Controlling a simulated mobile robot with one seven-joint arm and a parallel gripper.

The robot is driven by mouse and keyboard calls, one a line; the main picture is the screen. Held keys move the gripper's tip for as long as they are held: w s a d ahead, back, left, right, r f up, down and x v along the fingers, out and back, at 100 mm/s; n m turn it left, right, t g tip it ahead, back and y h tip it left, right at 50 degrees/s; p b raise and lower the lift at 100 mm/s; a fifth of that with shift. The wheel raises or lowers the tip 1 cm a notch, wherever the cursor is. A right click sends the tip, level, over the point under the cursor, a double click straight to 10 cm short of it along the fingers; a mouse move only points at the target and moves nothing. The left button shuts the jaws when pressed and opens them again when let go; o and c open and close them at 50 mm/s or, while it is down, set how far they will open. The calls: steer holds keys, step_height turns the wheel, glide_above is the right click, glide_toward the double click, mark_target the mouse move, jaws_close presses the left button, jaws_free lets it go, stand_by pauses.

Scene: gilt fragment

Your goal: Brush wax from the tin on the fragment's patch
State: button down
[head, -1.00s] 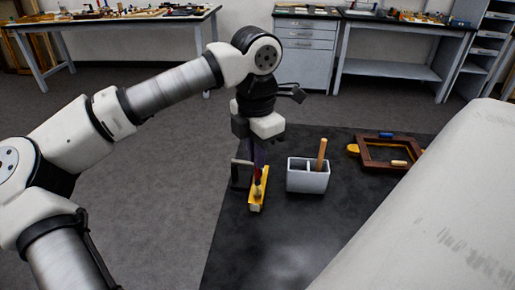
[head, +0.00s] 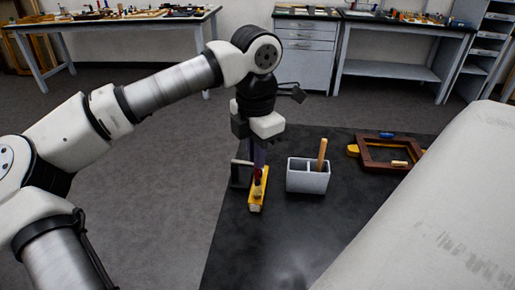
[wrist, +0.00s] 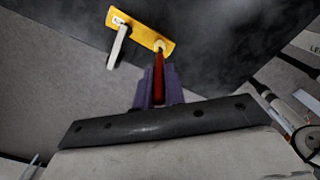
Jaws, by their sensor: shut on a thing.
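A yellow gilt fragment (head: 256,198) lies near the left edge of the dark tabletop; it also shows in the wrist view (wrist: 140,30). It has a pale spot at one end. My gripper (head: 258,158) is over its far end, pointing down. In the wrist view its purple fingers (wrist: 158,92) are shut on a red-handled brush (wrist: 159,70). The brush's pale tip is at one end of the fragment; I cannot tell whether it touches. No wax tin can be made out for certain.
A grey bar-like piece (wrist: 117,47) lies against the fragment. A grey two-compartment holder (head: 308,181) with a wooden stick (head: 322,154) stands to the right. A brown wooden frame (head: 372,164) lies farther right. A large pale form (head: 440,220) fills the right. The front tabletop is clear.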

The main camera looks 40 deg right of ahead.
steer(key=shift+s+a, duration=0.1)
stand_by(1.1)
steer(key=shift+r+p, duration=1.9)
steer(key=shift+r, duration=1.1)
